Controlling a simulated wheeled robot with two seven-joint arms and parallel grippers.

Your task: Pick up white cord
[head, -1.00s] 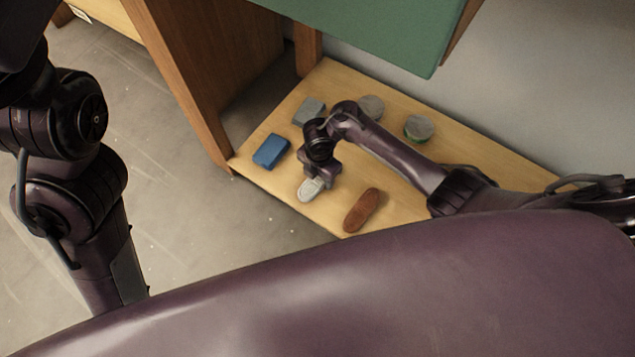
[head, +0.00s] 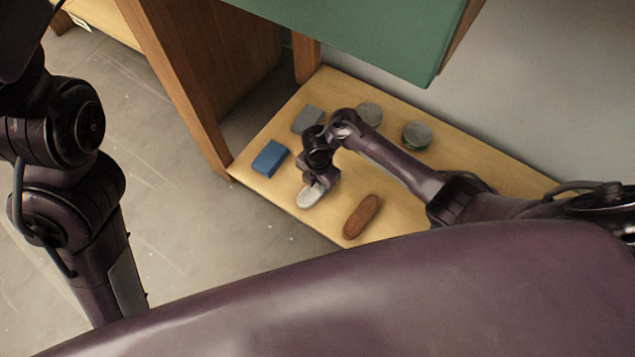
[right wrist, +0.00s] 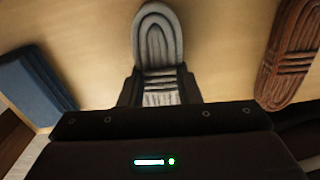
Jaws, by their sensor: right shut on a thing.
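The white cord is a flat, oval coiled bundle (head: 309,197) on the wooden shelf, near its front edge. My right gripper (head: 322,183) reaches down to it and is shut on its near part. In the right wrist view the cord (right wrist: 158,40) sticks out from between the fingers of the gripper (right wrist: 158,92), its far loop showing and its near end hidden by the gripper. It appears to be still at the shelf surface; I cannot tell any gap. My left gripper is not in view; only the left arm shows at the left.
On the wooden shelf (head: 400,215) a brown cord bundle (head: 361,216) lies to the right, and a blue block (head: 270,158) to the left. A grey block (head: 308,119) and two round grey-topped things (head: 417,134) (head: 370,114) lie behind. A green panel (head: 370,35) hangs above the back.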

